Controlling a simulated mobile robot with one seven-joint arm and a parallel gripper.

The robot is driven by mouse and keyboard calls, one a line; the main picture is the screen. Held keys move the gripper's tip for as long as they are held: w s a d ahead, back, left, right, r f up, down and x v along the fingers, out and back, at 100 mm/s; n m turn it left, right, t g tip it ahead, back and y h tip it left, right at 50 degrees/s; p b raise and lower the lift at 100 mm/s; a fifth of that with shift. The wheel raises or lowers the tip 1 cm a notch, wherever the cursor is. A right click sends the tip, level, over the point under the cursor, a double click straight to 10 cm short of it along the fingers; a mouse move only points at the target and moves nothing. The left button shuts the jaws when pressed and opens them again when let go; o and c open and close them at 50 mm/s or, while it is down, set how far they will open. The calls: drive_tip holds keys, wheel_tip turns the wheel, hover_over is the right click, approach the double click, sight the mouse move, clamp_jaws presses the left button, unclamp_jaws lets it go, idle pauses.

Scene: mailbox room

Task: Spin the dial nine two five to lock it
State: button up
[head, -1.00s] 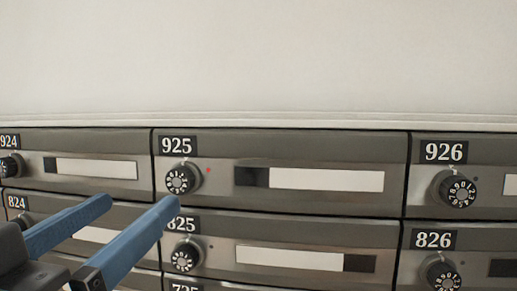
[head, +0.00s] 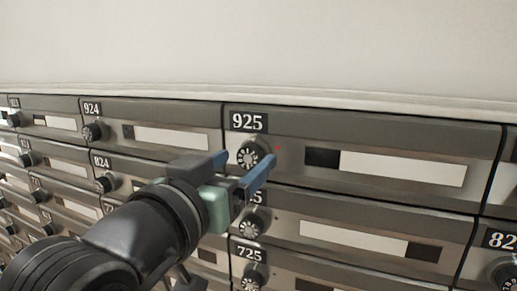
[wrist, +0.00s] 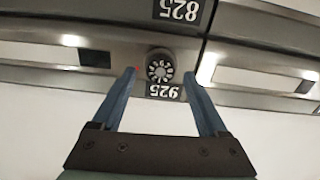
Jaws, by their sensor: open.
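The black dial of box 925 (head: 250,154) has white marks on its face and sits below the 925 label (head: 248,121). A small red light (head: 279,148) shows to its right. My gripper (head: 245,167) is open, with its two blue fingers on either side of the dial in the head view. In the wrist view, which is upside down, the dial (wrist: 159,66) lies between and just beyond the fingertips of my gripper (wrist: 162,75). The fingers look apart from the dial, but I cannot tell the exact depth.
The dial of box 825 (head: 250,226) is close below, its label partly hidden by a finger. The dial of box 924 (head: 93,132) is to the left. The wall above the boxes (head: 300,45) is bare.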

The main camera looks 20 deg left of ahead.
drive_tip(key=shift+w, duration=0.45)
clamp_jaws()
drive_tip(key=shift+f, duration=0.1)
